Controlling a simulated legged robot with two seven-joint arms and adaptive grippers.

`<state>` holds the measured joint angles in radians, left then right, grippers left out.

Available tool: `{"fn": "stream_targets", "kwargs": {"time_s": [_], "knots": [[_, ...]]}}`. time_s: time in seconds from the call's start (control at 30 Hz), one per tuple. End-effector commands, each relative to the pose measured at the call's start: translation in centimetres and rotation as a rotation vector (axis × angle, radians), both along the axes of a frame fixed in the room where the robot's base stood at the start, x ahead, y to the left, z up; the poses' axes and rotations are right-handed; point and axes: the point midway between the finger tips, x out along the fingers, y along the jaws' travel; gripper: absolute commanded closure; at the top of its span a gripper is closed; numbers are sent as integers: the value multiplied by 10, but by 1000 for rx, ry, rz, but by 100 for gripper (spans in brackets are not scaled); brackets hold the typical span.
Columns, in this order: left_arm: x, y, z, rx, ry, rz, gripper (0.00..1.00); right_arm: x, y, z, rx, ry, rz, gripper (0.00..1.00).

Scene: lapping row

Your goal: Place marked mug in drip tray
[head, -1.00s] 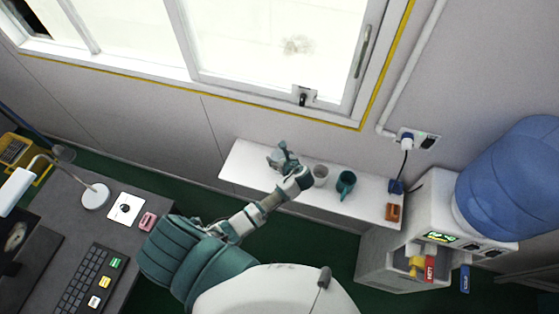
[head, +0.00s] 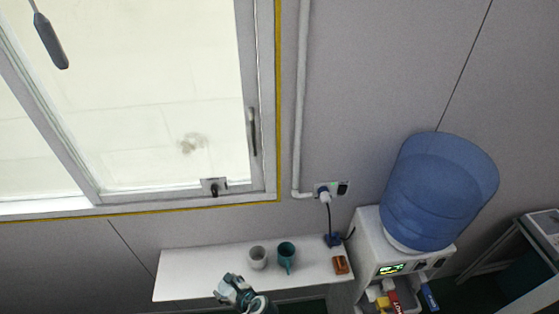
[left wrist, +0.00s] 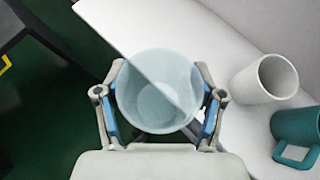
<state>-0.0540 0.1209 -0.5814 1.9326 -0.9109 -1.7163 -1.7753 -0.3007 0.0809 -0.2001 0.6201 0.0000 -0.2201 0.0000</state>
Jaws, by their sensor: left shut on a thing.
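My left gripper (left wrist: 160,108) is shut on a pale blue mug (left wrist: 158,92), with one finger on each side. I look down into the mug, and no mark shows on it. In the head view the gripper (head: 228,290) is at the bottom, in front of the white shelf (head: 185,275); the mug is hard to make out there. A white mug (head: 258,257) and a teal mug (head: 286,256) stand on the shelf; they also show in the left wrist view (left wrist: 264,80) (left wrist: 297,135). I cannot make out a drip tray. My right gripper is out of view.
A water dispenser (head: 367,245) with a big blue bottle (head: 440,190) stands right of the shelf. Its lower front has red, yellow and blue parts and is partly cut off. An orange object (head: 341,265) lies at the shelf's right end. A wall socket (head: 331,189) is above.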

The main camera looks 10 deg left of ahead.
Motion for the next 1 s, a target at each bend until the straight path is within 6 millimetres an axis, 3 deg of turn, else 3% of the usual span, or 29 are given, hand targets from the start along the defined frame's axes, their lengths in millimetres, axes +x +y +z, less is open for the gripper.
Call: {"fn": "stream_targets", "kwargs": {"time_s": [0.2,0.33,0.6,1.0], "knots": [[68,4,25,15,-14,-347,72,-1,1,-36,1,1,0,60],[90,-5,48,16,-10,-603,72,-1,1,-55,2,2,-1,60],[88,-20,74,8,-2,-928,72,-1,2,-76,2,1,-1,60],[86,-23,78,0,0,-971,72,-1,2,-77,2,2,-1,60]]}}
